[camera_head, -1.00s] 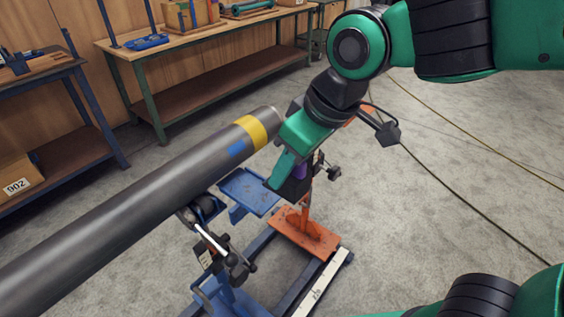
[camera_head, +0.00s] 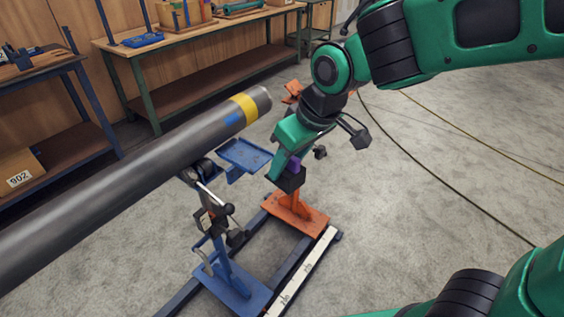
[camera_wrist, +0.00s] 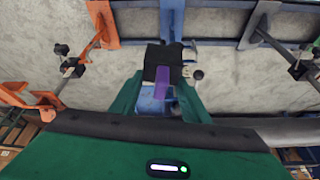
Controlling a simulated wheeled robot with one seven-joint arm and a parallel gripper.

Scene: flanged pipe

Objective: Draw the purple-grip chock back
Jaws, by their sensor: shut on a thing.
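The chock's purple grip (camera_head: 294,165) sits between the green fingers of my gripper (camera_head: 283,165). My gripper is shut on it. In the wrist view the purple grip (camera_wrist: 162,84) stands in front of a black block (camera_wrist: 163,62), between the two green fingers (camera_wrist: 160,95). The orange stand (camera_head: 295,213) is directly below my gripper on the rail frame. The fingers hide part of the chock, and I cannot tell whether it touches the orange stand.
A grey pipe (camera_head: 140,165) with yellow and blue bands lies to the left, on a blue stand (camera_head: 233,285). A blue tray (camera_head: 245,155) is beside my gripper. A scale rail (camera_head: 300,275) runs along the frame. The floor at right is clear except for cables (camera_head: 440,165).

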